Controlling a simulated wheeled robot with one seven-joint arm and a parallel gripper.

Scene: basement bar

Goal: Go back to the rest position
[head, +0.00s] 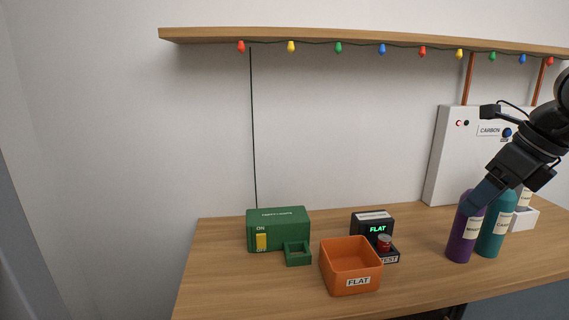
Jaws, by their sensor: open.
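My gripper (477,199) reaches in from the right edge and points down and left. It is open, with its fingertips at the tops of a purple bottle (459,243) and a teal bottle (487,244) in the picture. I cannot tell whether it touches either one. Its fingers hide part of both bottle tops. Both bottles stand upright on the wooden counter (230,290) and carry pale labels.
A green switch box (290,228) with a yellow lever stands left. An orange bin (350,280) marked FLAT stands before a black tester (371,219) reading FLAT, which holds a red item (384,242). A white CARBON cabinet (450,150) stands behind. A shelf (350,36) with coloured bulbs hangs above.

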